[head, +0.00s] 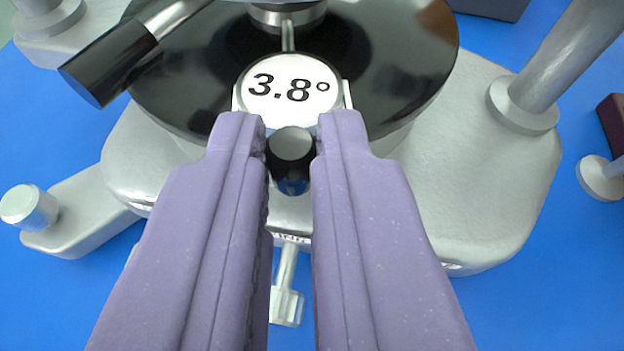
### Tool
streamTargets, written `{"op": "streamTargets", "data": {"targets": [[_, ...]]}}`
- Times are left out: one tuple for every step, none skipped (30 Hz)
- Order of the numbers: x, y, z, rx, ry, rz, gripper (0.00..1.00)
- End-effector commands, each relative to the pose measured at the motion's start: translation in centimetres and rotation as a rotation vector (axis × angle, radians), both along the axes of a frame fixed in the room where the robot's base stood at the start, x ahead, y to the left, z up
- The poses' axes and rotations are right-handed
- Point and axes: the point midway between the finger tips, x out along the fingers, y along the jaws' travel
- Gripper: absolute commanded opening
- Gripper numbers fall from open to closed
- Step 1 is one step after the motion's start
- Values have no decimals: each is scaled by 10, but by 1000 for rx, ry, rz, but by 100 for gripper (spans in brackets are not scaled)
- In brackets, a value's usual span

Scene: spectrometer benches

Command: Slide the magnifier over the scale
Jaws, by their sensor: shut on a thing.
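My gripper (291,140) has two purple fingers reaching in from the bottom of the head view. Just beyond the knob is the round magnifier (290,88), which shows "3.8°" in large black print. The magnifier lies over a white plate with part of the scale, at the near edge of the black disc (400,60). A thin rod runs from behind the magnifier toward the disc's centre. The fingers hide the knob's sides and part of the metal base.
The silver spectrometer base (480,170) spreads under the disc. A black-ended tube (110,65) lies at upper left, and a metal post (550,70) rises at right. A silver knob (29,207) is at left. A small screw (286,300) shows between the fingers. Blue bench surrounds the base.

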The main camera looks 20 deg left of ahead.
Motion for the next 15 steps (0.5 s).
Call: {"op": "streamTargets", "data": {"targets": [[-3,10,-1,5,4,21,0],[-3,10,-1,5,5,22,0],[-3,11,-1,5,5,23,0],[-3,11,-1,5,5,24,0],[-3,12,-1,6,5,25,0],[-3,12,-1,5,5,26,0],[-3,12,-1,6,5,27,0],[-3,13,-1,5,6,27,0],[-4,13,-2,6,6,28,0],[-4,13,-2,5,7,28,0],[-4,13,-2,5,7,28,0],[-4,13,-2,6,7,29,21],[-4,13,-2,6,7,29,28],[-4,13,-2,5,7,28,35],[-4,12,-2,5,7,27,40]]}}
